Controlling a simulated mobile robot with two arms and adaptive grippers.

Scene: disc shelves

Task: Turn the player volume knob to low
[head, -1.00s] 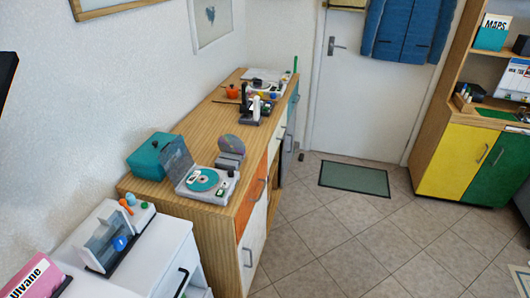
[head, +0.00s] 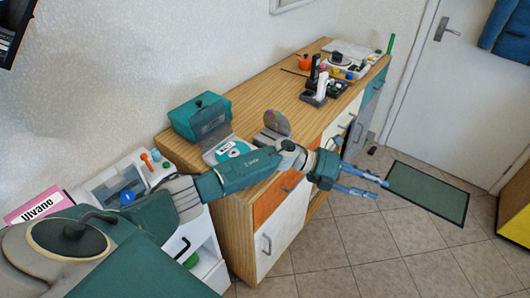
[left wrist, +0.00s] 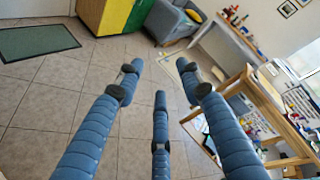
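The disc player (head: 214,156) stands on the wooden cabinet with its clear lid raised and a turquoise disc (head: 236,149) in it. My left arm crosses in front and hides its front and right part, so I cannot make out the volume knob. My left gripper (head: 380,188) is past the cabinet's front edge, over the floor, to the right of the player and apart from it. Its blue fingers are spread and empty, also in the left wrist view (left wrist: 162,78). My right gripper is in neither view.
A teal box (head: 196,112) sits behind the player, and a disc on a stand (head: 276,124) is to its right. Several small items crowd the far end of the wooden cabinet (head: 262,98). A white cabinet with a toaster-like device (head: 112,184) is at the left.

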